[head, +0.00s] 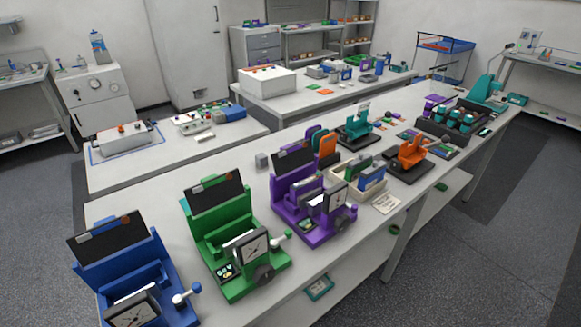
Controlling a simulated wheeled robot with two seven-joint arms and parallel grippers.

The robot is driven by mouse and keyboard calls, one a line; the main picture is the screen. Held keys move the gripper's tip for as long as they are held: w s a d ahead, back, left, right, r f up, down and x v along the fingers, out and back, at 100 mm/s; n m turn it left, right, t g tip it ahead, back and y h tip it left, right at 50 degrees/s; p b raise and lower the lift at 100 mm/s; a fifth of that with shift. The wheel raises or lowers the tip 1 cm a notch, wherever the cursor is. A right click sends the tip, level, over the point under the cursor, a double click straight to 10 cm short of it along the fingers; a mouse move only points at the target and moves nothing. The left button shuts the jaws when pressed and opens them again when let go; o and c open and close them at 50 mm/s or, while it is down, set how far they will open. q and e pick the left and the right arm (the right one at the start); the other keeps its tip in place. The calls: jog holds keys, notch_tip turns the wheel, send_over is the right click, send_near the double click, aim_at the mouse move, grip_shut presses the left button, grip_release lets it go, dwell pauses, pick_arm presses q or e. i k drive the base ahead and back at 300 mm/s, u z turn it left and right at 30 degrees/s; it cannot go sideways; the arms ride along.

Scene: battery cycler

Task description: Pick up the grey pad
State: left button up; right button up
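A small grey block (262,160) stands alone on the long white bench (160,199), behind the gap between the green and purple devices. It may be the grey pad, but it is too small to tell for sure. No other plain grey pad can be made out. Neither of my grippers shows in the head view.
A blue device (150,262), a green device (215,215) and a purple device (318,225), each with a dial, line the bench's front. A cream box (342,190) of coloured slabs stands right of the purple one. Bare bench lies left of the grey block.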

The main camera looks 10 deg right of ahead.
aim_at(261, 161)
jog(key=u, duration=4)
jog(key=k, duration=2)
jog(key=z, duration=1.45)
